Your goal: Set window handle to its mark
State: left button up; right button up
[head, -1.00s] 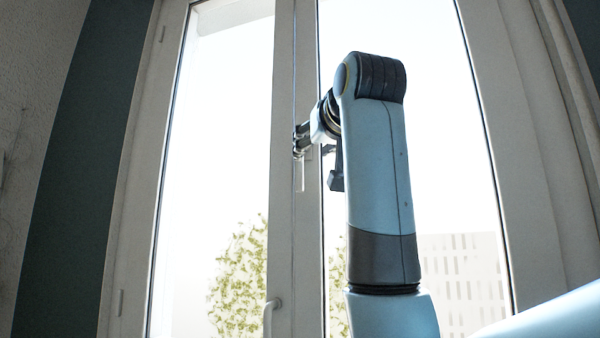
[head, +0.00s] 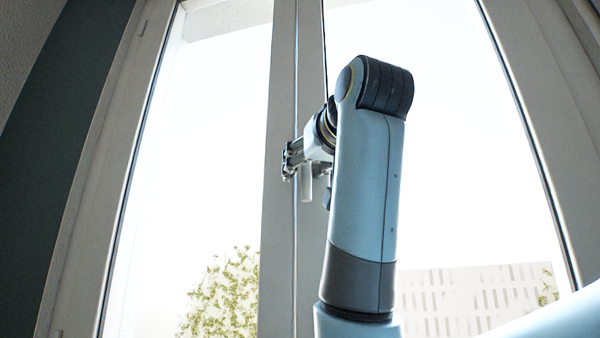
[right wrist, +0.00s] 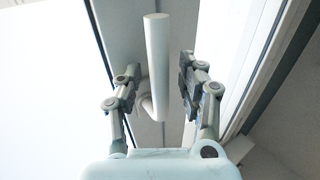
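The window handle (head: 307,186) is a white bar on the middle window frame, hanging down beside my right gripper (head: 290,160) in the head view. In the right wrist view the handle (right wrist: 157,62) is a pale rod with its neck behind it. It stands between the two dark finger pads of my right gripper (right wrist: 160,78). The fingers are apart, with a gap on both sides of the rod, so the gripper is open around it and not gripping it. I cannot make out the mark. My left gripper is out of view.
The window frame (head: 280,235) runs upright between two bright glass panes. My right arm covers part of the right pane. A tree (head: 225,300) and a pale building (head: 460,300) show outside. A dark wall strip (head: 60,140) lies at the left.

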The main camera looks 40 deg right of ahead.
jog(key=shift+s, duration=0.15)
grip_shut()
jog(key=shift+w, duration=0.2)
dwell(0.3)
